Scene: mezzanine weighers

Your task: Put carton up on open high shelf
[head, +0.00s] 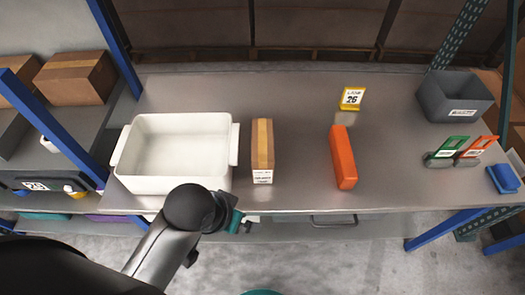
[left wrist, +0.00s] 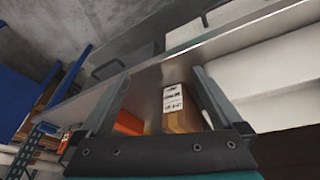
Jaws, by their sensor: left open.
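The carton (head: 262,150) is a narrow brown box with a tan tape strip and a white label on its near end. It stands on the grey shelf surface (head: 290,190) just right of the white bin. My left gripper (head: 238,220) is at the near edge of this surface, in front of the carton, mostly hidden by my arm. In the left wrist view my left gripper (left wrist: 161,74) is open, and the carton (left wrist: 181,119) with its label shows between the fingers, apart from them. My right gripper is not in view. I cannot make out the high shelf.
A white handled bin (head: 180,188) stands left of the carton. An orange box (head: 343,158) and a yellow sign (head: 352,98) stand to the right. A grey bin (head: 455,97) is at the far right. Blue posts (head: 117,48) flank the left side.

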